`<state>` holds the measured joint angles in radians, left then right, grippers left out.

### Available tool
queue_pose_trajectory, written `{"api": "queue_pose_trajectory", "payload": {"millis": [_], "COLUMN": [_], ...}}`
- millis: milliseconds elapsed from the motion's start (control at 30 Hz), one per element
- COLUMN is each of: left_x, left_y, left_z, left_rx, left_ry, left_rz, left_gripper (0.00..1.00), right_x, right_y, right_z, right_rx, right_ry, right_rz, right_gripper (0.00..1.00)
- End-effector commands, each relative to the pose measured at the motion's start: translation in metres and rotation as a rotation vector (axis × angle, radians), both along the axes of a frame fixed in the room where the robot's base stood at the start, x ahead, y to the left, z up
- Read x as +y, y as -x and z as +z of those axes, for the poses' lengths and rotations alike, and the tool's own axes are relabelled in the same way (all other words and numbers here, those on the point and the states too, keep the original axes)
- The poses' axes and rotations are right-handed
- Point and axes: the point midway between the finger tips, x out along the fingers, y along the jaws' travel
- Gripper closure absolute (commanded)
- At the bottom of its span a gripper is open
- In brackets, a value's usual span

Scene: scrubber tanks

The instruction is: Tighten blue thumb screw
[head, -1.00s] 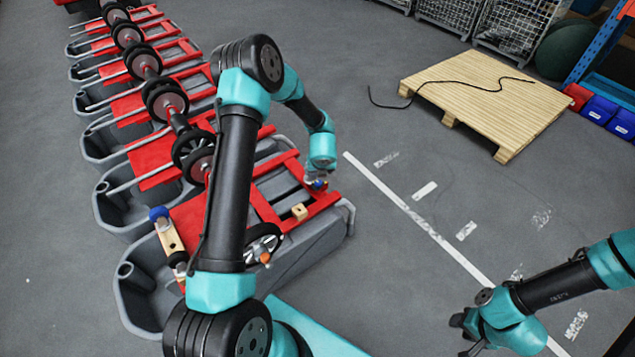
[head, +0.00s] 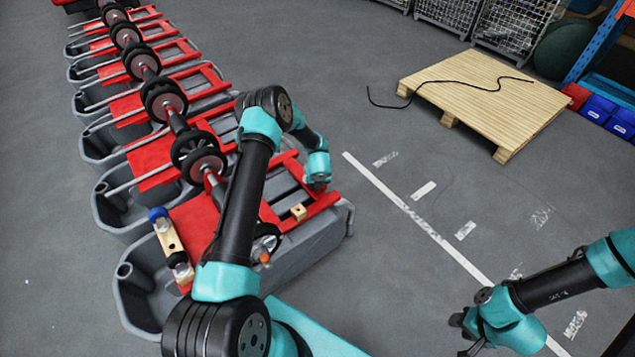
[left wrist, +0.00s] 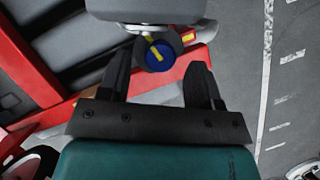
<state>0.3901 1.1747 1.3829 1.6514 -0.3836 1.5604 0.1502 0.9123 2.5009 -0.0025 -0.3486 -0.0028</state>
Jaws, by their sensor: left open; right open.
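A blue thumb screw (left wrist: 160,56) with a yellow mark on its top sits in the left wrist view, between the tips of my left gripper (left wrist: 160,62). The jaws are open, with gaps on both sides of it. In the head view my left gripper (head: 317,185) is low over the right end of the nearest tank's red frame (head: 285,214) and hides this screw. A second blue knob (head: 157,213) stands on a wooden block (head: 170,236) at that tank's left side. My right gripper (head: 471,333) is open and empty over the floor.
An orange knob (head: 265,258) and a small wooden block (head: 298,212) are on the nearest tank (head: 300,250). More tanks run in a row to the upper left. A wooden pallet (head: 480,95) with a black cable lies upper right. Floor between is clear.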

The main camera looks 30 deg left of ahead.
Motion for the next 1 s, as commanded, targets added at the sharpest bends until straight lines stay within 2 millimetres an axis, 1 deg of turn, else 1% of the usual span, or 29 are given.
{"api": "queue_pose_trajectory", "payload": {"millis": [33, 167, 467, 567, 1000], "left_x": [0.0011, 0.0026, 0.0033, 0.0032, 0.0032], "left_y": [-0.0014, -0.0041, -0.0048, -0.0047, -0.0047], "left_z": [-0.0051, -0.0125, -0.0140, -0.0139, -0.0138], "left_rx": [0.000, 0.000, 0.000, -0.001, -0.001], "left_ry": [0.000, 0.000, 0.000, 0.001, 0.001], "left_rz": [0.001, 0.000, -0.001, 0.000, 0.000], "left_gripper": [0.42, 0.42, 0.42, 0.49, 0.91], "right_x": [0.0000, 0.0000, 0.0000, 0.0000, 0.0000], "right_y": [0.0000, 0.0000, 0.0000, 0.0000, 0.0000], "right_z": [0.0000, 0.0000, 0.0000, 0.0000, 0.0000], "right_rx": [0.000, 0.000, 0.000, 0.000, 0.000], "right_ry": [0.000, 0.000, 0.000, 0.000, 0.000], "right_rz": [0.000, 0.000, 0.000, 0.000, 0.000], "right_gripper": [0.57, 0.57, 0.57, 0.57, 0.57]}}
